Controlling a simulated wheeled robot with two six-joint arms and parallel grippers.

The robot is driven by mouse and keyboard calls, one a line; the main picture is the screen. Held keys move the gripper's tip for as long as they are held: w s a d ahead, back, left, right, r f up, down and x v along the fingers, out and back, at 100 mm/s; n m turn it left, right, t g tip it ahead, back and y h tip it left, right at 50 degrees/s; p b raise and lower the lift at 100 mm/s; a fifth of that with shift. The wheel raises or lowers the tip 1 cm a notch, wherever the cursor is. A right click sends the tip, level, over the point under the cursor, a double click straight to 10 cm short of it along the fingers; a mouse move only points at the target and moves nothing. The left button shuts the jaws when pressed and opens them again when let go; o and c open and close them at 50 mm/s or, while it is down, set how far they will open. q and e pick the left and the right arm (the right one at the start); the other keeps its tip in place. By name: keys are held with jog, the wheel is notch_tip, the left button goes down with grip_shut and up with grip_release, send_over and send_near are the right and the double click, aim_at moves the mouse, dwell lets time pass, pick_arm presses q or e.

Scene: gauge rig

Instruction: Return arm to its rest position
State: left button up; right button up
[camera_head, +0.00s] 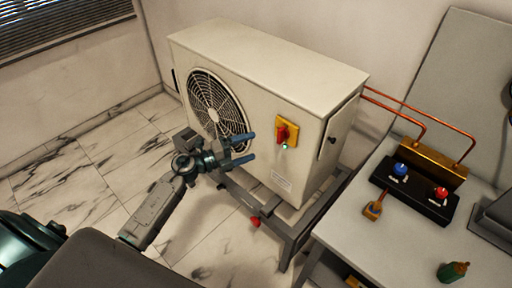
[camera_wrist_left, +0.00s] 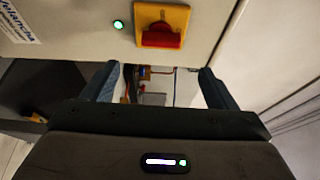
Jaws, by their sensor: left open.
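My left gripper (camera_head: 252,147) is open and empty in front of the white outdoor unit (camera_head: 270,62), below and left of its red rotary switch (camera_head: 283,133) on a yellow plate. In the left wrist view its two blue fingers (camera_wrist_left: 155,85) stand apart with nothing between them. The switch (camera_wrist_left: 162,36) shows at the top of that view, beyond the fingers, with a lit green lamp (camera_wrist_left: 118,25) beside it. I see no contact between the fingers and the switch. My right gripper is not in view.
The unit stands on a grey metal frame (camera_head: 270,222). A table (camera_head: 345,215) at right holds a gauge block (camera_head: 415,192) with blue and red knobs, a small yellow-brown tool (camera_head: 374,206) and a green bottle (camera_head: 452,271). Copper pipes (camera_head: 395,106) run between. Marble floor at left is clear.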

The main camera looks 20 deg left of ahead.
pick_arm(q)
jog(key=shift+a, duration=0.1)
dwell(0.4)
jog(key=s+a+f+n+y, duration=0.35)
jog(key=f+n, duration=0.25)
jog(key=f, duration=0.6)
jog(key=s+a+f+n+y, duration=0.35)
jog(key=f+n, duration=0.25)
jog(key=f, duration=0.5)
jog(key=s+a+f+n+y, duration=0.35)
jog(key=f+n, duration=0.25)
jog(key=f, duration=0.6)
jog(key=s+d+f+n+g+y+b, duration=0.1)
jog(key=s+f+n+g+y, duration=0.15)
jog(key=s+f, duration=0.65)
jog(key=s+d+f+n+g+y, duration=0.1)
jog(key=s+f+n+g, duration=0.25)
jog(key=s+f, duration=0.65)
jog(key=s+d+f+n+g, duration=0.1)
jog(key=s+d+f+g, duration=0.1)
jog(key=s, duration=0.8)
jog(key=s+d+f+n+g+h, duration=0.1)
jog(key=s+g, duration=0.3)
jog(key=s, duration=0.7)
jog(key=shift+d+f, duration=0.5)
jog(key=shift+f, duration=0.15)
